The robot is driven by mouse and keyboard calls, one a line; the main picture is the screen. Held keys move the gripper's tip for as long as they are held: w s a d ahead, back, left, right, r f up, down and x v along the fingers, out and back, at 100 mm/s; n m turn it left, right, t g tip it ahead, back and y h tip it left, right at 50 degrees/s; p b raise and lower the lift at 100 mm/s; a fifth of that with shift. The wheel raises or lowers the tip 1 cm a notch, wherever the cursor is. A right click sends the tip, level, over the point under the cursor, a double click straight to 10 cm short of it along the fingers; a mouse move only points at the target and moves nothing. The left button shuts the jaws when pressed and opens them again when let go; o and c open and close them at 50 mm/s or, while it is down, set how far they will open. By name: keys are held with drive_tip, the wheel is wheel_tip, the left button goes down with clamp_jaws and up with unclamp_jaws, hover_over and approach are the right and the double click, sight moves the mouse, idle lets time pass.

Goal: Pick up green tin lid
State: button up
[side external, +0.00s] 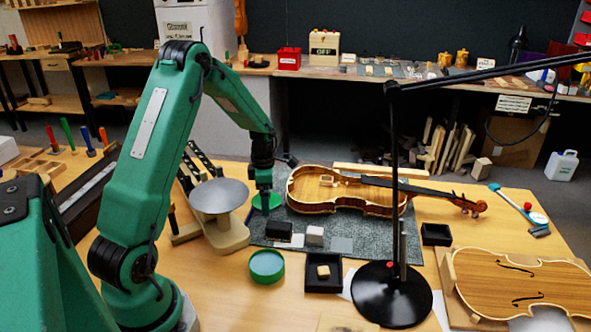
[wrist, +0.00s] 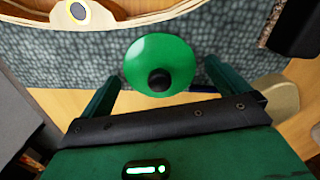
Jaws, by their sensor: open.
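The green tin lid (side external: 266,201) lies on the grey mat, left of the violin, with my gripper (side external: 264,188) right above it. In the wrist view the lid (wrist: 150,55) is a round green disc with a black knob (wrist: 159,80). My gripper's two green fingers (wrist: 160,73) are open, one on each side of the knob and lid. I cannot tell whether either finger touches it. A round green tin (side external: 267,266) with a blue-grey inside stands nearer the front on the wooden bench.
The violin (side external: 345,192) lies close to the right of the lid. A grey round plate on a wooden stand (side external: 218,200) is close on the left. Dark and white blocks (side external: 279,230) sit in front. A black lamp (side external: 391,290) stands to the right.

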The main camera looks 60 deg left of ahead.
drive_tip(key=shift+c, duration=0.2)
drive_tip(key=c, duration=0.9)
drive_tip(key=shift+r, duration=0.2)
drive_tip(key=shift+r, duration=0.55)
drive_tip(key=r, duration=0.3)
drive_tip(key=shift+d+r, duration=0.1)
drive_tip(key=shift+d, duration=0.3)
drive_tip(key=d+r, duration=0.6)
drive_tip(key=d, duration=0.5)
drive_tip(key=shift+r, duration=0.2)
